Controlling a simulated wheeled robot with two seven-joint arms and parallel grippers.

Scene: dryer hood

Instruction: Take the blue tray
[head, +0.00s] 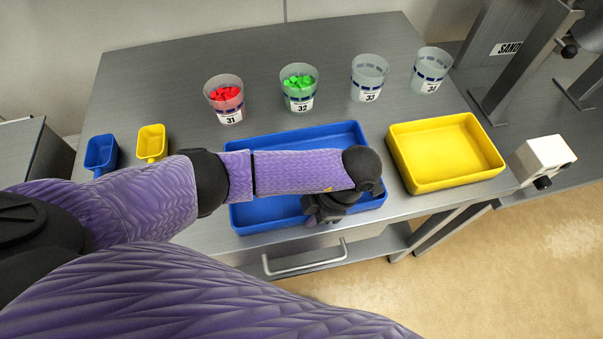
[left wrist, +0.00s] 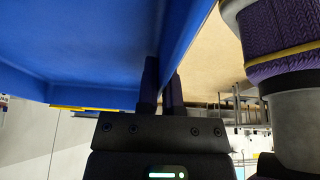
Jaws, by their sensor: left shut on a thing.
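The blue tray (head: 257,214) lies on the grey table, partly covered by my left arm in the head view. My left gripper (head: 322,218) is at the tray's near wall, toward its right end. In the left wrist view the two fingers of the left gripper (left wrist: 163,88) are shut on the tray's wall, one on each side of it. The blue tray (left wrist: 80,50) fills the upper left of that view. My right gripper is not in view.
A yellow tray (head: 436,182) stands close to the right. Cups labelled 31 (head: 229,117), 32 (head: 301,103), 33 (head: 369,96) and 34 (head: 429,86) stand behind. A blue scoop (head: 101,152) and a yellow scoop (head: 152,143) lie left. A drawer handle (head: 305,262) is below the front edge.

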